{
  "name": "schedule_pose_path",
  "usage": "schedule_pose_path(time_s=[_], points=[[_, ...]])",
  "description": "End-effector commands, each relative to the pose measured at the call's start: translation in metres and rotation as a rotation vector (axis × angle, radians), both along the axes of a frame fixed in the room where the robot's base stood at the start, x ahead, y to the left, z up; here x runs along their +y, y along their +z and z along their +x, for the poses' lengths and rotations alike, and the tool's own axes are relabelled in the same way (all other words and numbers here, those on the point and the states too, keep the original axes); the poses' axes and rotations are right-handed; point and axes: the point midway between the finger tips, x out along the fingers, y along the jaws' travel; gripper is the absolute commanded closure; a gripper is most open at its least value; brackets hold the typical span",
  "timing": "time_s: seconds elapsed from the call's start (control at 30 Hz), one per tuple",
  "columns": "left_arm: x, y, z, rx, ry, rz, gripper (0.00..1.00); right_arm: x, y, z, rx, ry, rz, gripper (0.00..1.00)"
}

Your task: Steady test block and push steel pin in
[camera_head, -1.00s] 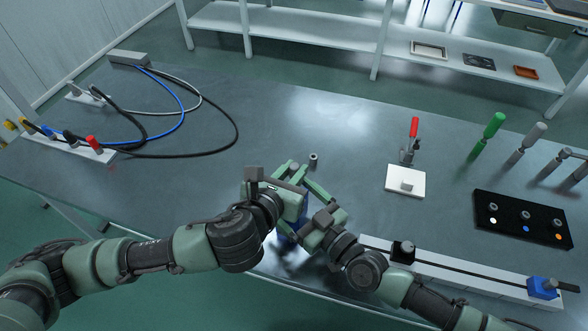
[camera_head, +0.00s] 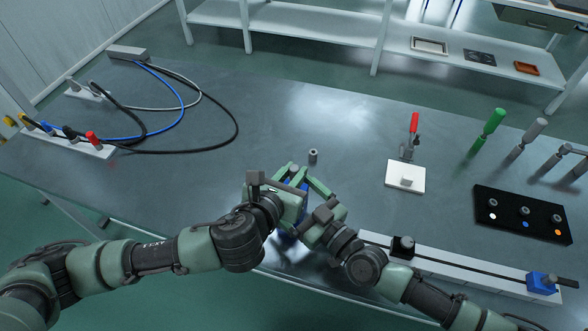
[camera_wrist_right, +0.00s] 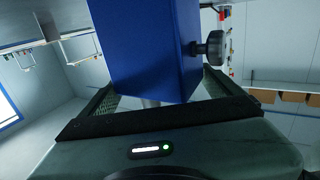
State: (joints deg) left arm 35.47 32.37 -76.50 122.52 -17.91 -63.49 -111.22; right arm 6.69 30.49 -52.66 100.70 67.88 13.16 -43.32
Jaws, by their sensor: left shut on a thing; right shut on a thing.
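The test block is a blue block with a black side knob; it fills the upper middle of the right wrist view (camera_wrist_right: 150,50). In the head view only bits of blue (camera_head: 304,186) show between the grippers. My left gripper (camera_head: 302,178) is shut on the block near the table's front edge. My right gripper (camera_head: 325,212) is close beside it, its fingers largely hidden there. In the right wrist view it is shut on the steel pin (camera_wrist_right: 151,102), a short grey piece that meets the block's near face. How deep the pin sits is hidden.
A small grey cylinder (camera_head: 313,157) stands just beyond my grippers. A white plate (camera_head: 405,182) with a red-handled clamp (camera_head: 413,123), a black panel (camera_head: 510,228) and a long rail (camera_head: 450,268) lie to the right. Cables (camera_head: 180,150) loop at the left. The table's back middle is clear.

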Motion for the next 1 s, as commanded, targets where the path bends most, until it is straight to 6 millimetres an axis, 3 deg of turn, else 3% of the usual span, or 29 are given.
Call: schedule_pose_path(time_s=[0.73, 0.77, 0.83, 1.0], points=[[0.0, -0.017, 0.0, 0.001, 0.0, 0.0, 1.0, 0.001, -0.002, -0.001, 0.004, 0.003, -0.001, 0.79], [0.0, -0.017, 0.0, 0.001, 0.0, 0.0, 0.76, 0.001, -0.002, -0.001, 0.004, 0.003, -0.001, 0.79], [0.0, -0.017, 0.0, 0.001, 0.0, 0.0, 0.57, 0.001, -0.002, -0.001, 0.004, 0.003, -0.001, 0.79], [0.0, -0.016, 0.0, 0.0, 0.0, 0.0, 0.56, 0.001, -0.002, -0.001, 0.004, 0.003, -0.001, 0.79]])
